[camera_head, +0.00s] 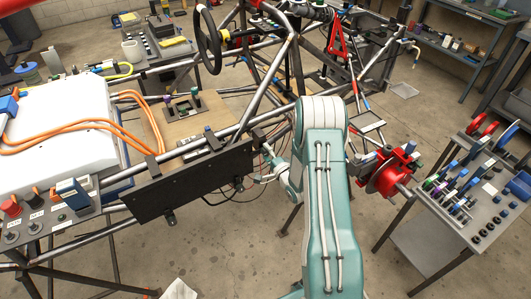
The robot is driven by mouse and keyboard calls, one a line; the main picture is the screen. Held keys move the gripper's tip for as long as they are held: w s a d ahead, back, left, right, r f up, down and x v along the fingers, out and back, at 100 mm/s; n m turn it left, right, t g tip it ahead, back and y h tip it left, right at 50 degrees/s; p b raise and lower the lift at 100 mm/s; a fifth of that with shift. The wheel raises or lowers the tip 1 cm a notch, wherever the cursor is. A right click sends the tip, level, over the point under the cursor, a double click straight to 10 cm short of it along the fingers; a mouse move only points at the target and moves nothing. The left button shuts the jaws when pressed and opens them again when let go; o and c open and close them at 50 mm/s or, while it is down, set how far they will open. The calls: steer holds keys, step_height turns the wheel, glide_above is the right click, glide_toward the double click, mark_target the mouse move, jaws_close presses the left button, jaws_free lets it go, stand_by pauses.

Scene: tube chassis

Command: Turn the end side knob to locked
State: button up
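My teal and white arm rises from the bottom centre and bends down at the elbow. My gripper (259,143) seems to be the small dark end beside the right end of the black side panel (190,184), close to the chassis tube. Its fingers are too small and dark to read, and I cannot tell whether it touches anything. No knob can be clearly made out at the gripper. A control panel (50,228) with red and dark knobs is at the left.
The tube chassis (110,230) runs across the view. A white box (60,130) with orange cables lies on it at left. A red hub (388,172) is right of my arm. A grey parts table (455,205) stands at right. The floor at lower centre is mostly clear.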

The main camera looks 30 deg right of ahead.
steer(key=shift+r, duration=0.1)
steer(key=s+d, duration=0.1)
steer(key=s, duration=1.1)
steer(key=shift+w+d, duration=0.1)
steer(key=shift+w, duration=0.05)
steer(key=w+a+r+n+g+h, duration=0.1)
steer(key=a+r+n+g+h, duration=0.15)
steer(key=r+n, duration=0.45)
steer(key=w+a+r+n+g+h, duration=0.1)
steer(key=a+r+n+g, duration=0.25)
steer(key=r, duration=0.85)
steer(key=s+a+r+n+g+y, duration=0.1)
steer(key=s+a+r+n+g, duration=0.2)
steer(key=s, duration=0.9)
steer(key=s+a+r+n+g+y, duration=0.1)
steer(key=s+a+r+n+g, duration=0.2)
steer(key=s+a+r, duration=0.4)
steer(key=s+a, duration=0.2)
steer(key=s, duration=0.3)
steer(key=shift+a+n, duration=0.25)
steer(key=shift+n, duration=0.1)
steer(key=shift+r, duration=0.1)
